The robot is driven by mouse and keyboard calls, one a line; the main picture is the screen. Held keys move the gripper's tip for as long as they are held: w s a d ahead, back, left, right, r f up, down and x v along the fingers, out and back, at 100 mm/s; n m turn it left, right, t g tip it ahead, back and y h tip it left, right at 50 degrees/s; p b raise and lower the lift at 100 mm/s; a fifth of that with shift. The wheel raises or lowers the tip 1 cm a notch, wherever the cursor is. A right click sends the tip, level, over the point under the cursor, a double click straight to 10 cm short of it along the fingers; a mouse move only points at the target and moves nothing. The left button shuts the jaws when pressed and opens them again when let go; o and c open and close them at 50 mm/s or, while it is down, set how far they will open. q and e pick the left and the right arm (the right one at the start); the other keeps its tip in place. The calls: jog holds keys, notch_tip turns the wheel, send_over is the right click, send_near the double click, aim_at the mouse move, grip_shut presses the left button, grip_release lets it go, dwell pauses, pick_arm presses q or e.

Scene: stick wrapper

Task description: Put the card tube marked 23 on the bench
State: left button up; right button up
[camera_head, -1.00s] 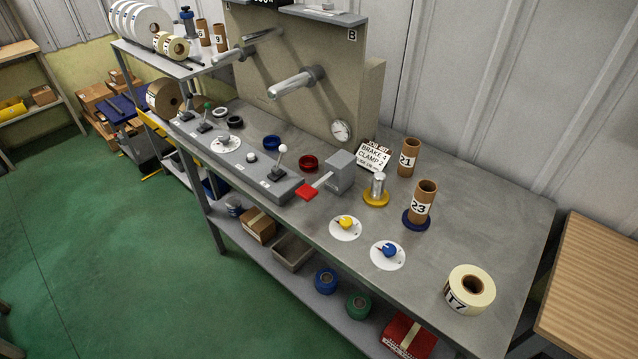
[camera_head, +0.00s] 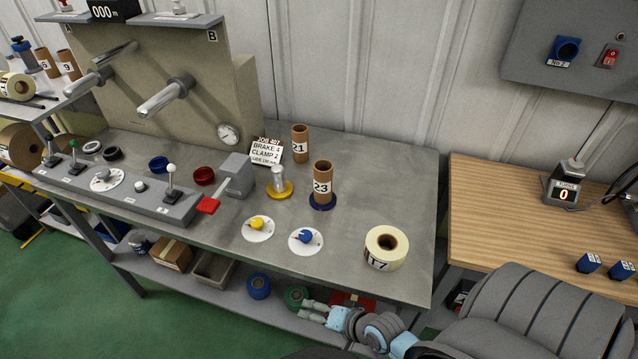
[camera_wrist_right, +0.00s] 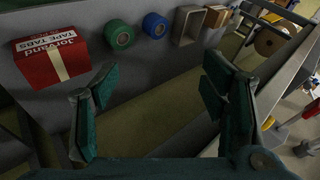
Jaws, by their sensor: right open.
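The brown card tube marked 23 (camera_head: 322,184) stands upright on a dark blue round base (camera_head: 322,202) on the grey bench (camera_head: 390,214). Another card tube marked 21 (camera_head: 300,144) stands upright behind it, to its left. My right gripper (camera_head: 312,310) is low at the bench's front edge, well apart from tube 23. In the right wrist view my right gripper (camera_wrist_right: 160,88) is open and empty, facing the lower shelf. My left gripper is in neither view.
The lower shelf holds a red box (camera_wrist_right: 52,58).

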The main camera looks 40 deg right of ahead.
aim_at(327, 185)
jog(key=w+r+m+t+y, duration=0.1)
jog(key=w+r+m+t, duration=0.6)
jog(key=r+m, duration=0.65)
jog(key=w+d+r+m+h, duration=0.1)
jog(key=d+m, duration=0.1)
jog(key=w+d+r+m+t+h, duration=0.1)
jog(key=d+m, duration=0.2)
jog(key=w+d+r+m+h, duration=0.1)
jog(key=d+m+h, duration=0.1)
jog(key=d+m, duration=0.1)
jog(key=shift+d+r+t, duration=0.2)
jog(key=shift+r+t, duration=0.1)
jog(key=d+m+h, duration=0.1)
jog(key=d+m, duration=0.1)
jog(key=d+m+h, duration=0.1)
jog(key=d+m, duration=0.1)
jog(key=d+m+h, duration=0.1)
jog(key=d+m, duration=0.1)
jog(key=shift+w+r+m+h, duration=0.1)
jog(key=shift+r+m+h, duration=0.15)
jog(key=shift+h, duration=0.05)
jog(key=shift+m, duration=0.3)
jog(key=b+x, duration=0.1)
jog(key=x, duration=0.8)
jog(key=b+x, duration=0.1)
jog(key=x, duration=0.4)
jog(key=shift+d+b, duration=0.3)
jog(key=shift+d, duration=0.1)
jog(key=shift+r, duration=0.15)
jog(key=c, duration=1.2)
